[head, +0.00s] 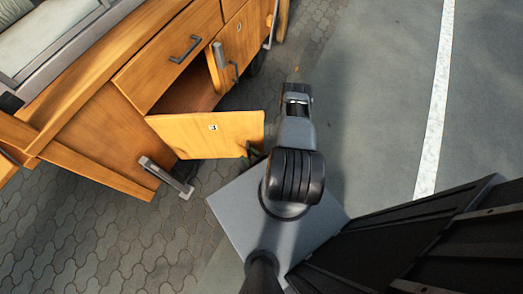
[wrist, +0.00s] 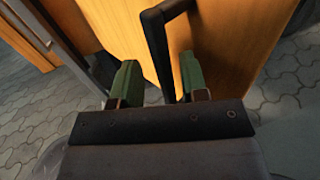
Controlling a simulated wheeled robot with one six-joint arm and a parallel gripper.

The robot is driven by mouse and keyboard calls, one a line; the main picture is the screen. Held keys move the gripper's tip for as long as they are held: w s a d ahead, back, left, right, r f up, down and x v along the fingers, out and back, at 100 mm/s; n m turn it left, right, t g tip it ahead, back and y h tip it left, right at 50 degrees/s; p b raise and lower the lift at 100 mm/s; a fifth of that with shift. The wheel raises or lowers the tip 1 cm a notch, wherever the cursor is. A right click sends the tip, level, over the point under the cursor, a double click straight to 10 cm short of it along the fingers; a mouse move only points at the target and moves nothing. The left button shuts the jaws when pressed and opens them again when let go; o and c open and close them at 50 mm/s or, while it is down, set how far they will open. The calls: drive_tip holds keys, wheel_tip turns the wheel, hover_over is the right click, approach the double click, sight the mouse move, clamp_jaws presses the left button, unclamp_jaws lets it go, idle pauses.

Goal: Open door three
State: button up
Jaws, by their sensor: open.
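A wooden cabinet door (head: 190,135) with a small white number plate (head: 213,127) stands swung open, and a dark gap shows behind it. I cannot read the number surely. Its wooden face also shows in the wrist view (wrist: 240,50). Its dark bar handle (wrist: 158,55) runs down between the two green-tipped fingers of my gripper (wrist: 159,82). The fingers are open, one on each side of the handle, and I cannot tell whether either touches it.
Another door (head: 245,35) with a handle is up and to the right on the cabinet. A drawer front (head: 160,60) with a dark handle is above the opening. A metal bracket (head: 165,175) juts out low at the left. Paving (head: 90,240) and grey ground (head: 375,120) are clear.

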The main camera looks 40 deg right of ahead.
drive_tip(key=p+v, duration=0.1)
drive_tip(key=v, duration=1.2)
drive_tip(key=shift+s, duration=0.3)
idle(0.5)
